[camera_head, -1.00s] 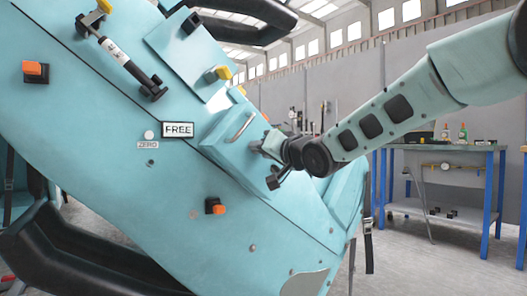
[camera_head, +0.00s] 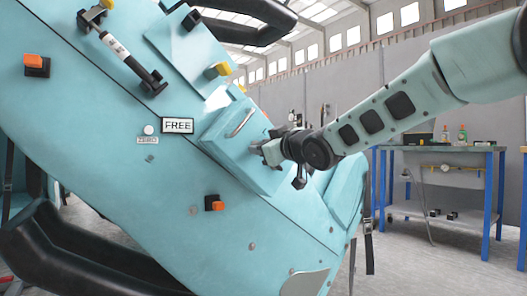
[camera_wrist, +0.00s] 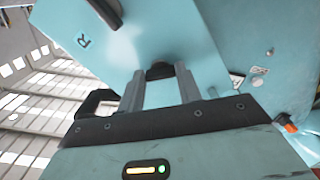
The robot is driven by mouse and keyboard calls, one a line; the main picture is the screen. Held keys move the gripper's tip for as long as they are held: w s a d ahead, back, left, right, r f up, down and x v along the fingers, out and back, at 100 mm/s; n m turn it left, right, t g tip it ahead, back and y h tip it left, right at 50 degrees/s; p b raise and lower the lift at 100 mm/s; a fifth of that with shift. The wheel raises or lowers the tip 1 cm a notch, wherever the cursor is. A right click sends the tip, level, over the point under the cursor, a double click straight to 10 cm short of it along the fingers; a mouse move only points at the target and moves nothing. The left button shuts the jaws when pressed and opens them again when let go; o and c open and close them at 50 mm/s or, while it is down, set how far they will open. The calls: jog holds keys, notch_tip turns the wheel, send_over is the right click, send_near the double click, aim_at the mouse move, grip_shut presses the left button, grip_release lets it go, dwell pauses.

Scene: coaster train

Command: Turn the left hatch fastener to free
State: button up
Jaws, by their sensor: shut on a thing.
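The teal hatch box (camera_head: 222,138) with a pale bar handle (camera_head: 240,123) sits on the sloping side of the train car. My gripper (camera_head: 262,150) is at the right side of this box. In the wrist view my gripper (camera_wrist: 160,88) has its two grey fingers on either side of a small dark knob (camera_wrist: 158,71) at the edge of a teal panel (camera_wrist: 140,40). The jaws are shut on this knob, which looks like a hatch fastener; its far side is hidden. A letter "R" shows on that panel.
Yellow knobs (camera_head: 218,70) and orange knobs (camera_head: 214,203) stick out from the car. Black padded bars (camera_head: 75,255) lie at lower left. A blue-legged workbench (camera_head: 440,150) stands at the back right, with open floor before it.

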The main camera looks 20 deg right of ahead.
jog(key=shift+n+b, duration=0.9)
jog(key=shift+n, duration=1.4)
jog(key=o, duration=1)
jog(key=p+v, duration=0.8)
jog(key=v, duration=0.9)
jog(key=shift+s+d+r, duration=0.1)
jog(key=shift+s, duration=0.1)
